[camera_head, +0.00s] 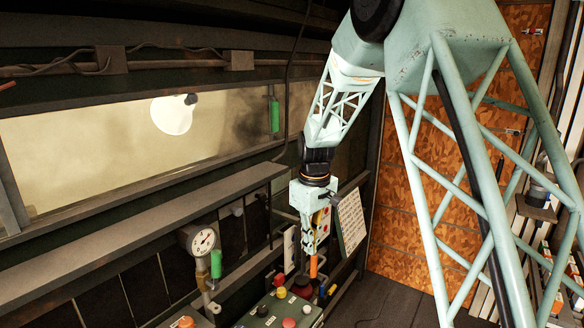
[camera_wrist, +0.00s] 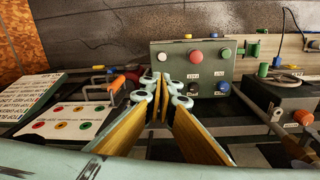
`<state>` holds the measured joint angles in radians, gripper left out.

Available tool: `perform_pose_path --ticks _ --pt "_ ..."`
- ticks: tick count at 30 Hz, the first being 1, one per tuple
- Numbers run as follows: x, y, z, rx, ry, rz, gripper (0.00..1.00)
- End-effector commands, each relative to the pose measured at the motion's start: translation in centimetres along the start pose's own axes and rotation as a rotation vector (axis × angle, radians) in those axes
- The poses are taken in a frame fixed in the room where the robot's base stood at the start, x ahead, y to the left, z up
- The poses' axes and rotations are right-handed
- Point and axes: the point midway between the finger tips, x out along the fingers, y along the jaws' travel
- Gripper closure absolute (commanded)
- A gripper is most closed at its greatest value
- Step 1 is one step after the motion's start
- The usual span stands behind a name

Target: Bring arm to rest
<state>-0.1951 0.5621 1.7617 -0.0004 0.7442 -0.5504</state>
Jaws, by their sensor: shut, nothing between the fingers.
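My pale green arm hangs down in the middle of the head view, with my gripper (camera_head: 307,250) pointing downward near the control panels. In the wrist view my gripper (camera_wrist: 164,84) shows two fingers with wooden-looking inner faces, their tips together. It is shut and holds nothing. The fingertips appear in front of the left edge of a green control box (camera_wrist: 190,62) with coloured buttons. In the head view the box (camera_head: 270,312) lies below my gripper. I cannot tell the exact gap between the tips and the box.
An orange handle (camera_wrist: 118,84) and a white panel with coloured dots (camera_wrist: 68,124) lie left of my gripper in the wrist view. A printed sign (camera_head: 351,221) is nearby. A pressure gauge (camera_head: 200,241) and a long ledge (camera_head: 130,237) are at the left, below a window (camera_head: 90,145).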

Motion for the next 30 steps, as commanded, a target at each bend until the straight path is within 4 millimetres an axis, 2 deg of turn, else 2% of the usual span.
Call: perform_pose_path --ticks 3,15,30 --pt "-2.2 -0.2 1.4 0.025 0.009 0.006 1.00" --pt "-8.6 -1.3 6.1 0.109 0.034 0.023 1.00" --pt "-15.4 -3.5 12.7 0.214 0.068 0.042 1.00"
